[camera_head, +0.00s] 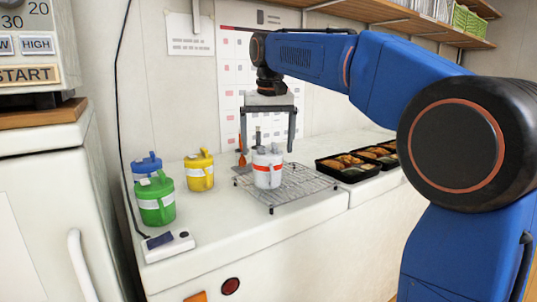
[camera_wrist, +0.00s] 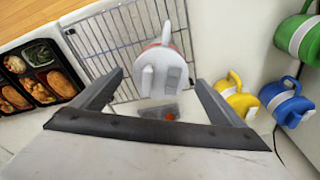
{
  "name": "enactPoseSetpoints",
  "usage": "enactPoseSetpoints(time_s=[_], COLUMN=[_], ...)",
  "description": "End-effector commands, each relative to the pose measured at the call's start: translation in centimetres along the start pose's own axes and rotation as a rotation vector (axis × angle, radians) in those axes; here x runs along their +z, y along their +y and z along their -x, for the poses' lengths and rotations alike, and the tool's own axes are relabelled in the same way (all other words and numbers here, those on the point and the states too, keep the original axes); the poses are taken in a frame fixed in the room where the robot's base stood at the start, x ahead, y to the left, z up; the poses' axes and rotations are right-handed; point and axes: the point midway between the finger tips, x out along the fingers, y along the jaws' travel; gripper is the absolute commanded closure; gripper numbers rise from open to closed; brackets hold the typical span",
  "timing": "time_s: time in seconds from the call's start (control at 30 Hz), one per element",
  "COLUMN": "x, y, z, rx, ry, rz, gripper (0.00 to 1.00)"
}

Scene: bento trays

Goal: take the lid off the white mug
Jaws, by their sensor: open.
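The white mug (camera_head: 267,176), with an orange-red band, stands upright on a wire rack (camera_head: 300,189). Its white lid (camera_head: 266,157) is on top; in the wrist view the lid (camera_wrist: 162,60) is seen from above. My gripper (camera_head: 267,150) points down over the mug, its fingers spread wide to either side of the lid. It is open and empty. In the wrist view the gripper's fingers (camera_wrist: 159,77) flank the mug with space on both sides. I cannot tell exactly how far the fingertips are above the lid's height.
Yellow (camera_head: 200,171), green (camera_head: 156,200) and blue (camera_head: 146,165) mugs stand to the left. An orange utensil (camera_head: 241,160) is just left of the white mug. Bento trays (camera_head: 347,177) with food lie to the right. A power strip (camera_head: 168,245) is at the front left. Counter in front of the rack is clear.

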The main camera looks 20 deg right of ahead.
Motion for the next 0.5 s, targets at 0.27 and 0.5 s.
enactPoseSetpoints(time_s=[0.27, 0.5], x=[0.0, 0.01], y=[0.0, 0.0], z=[0.02, 0.03], rx=[0.0, 0.0], ry=[0.0, 0.0], rz=[0.0, 0.0], gripper=[0.3, 0.51])
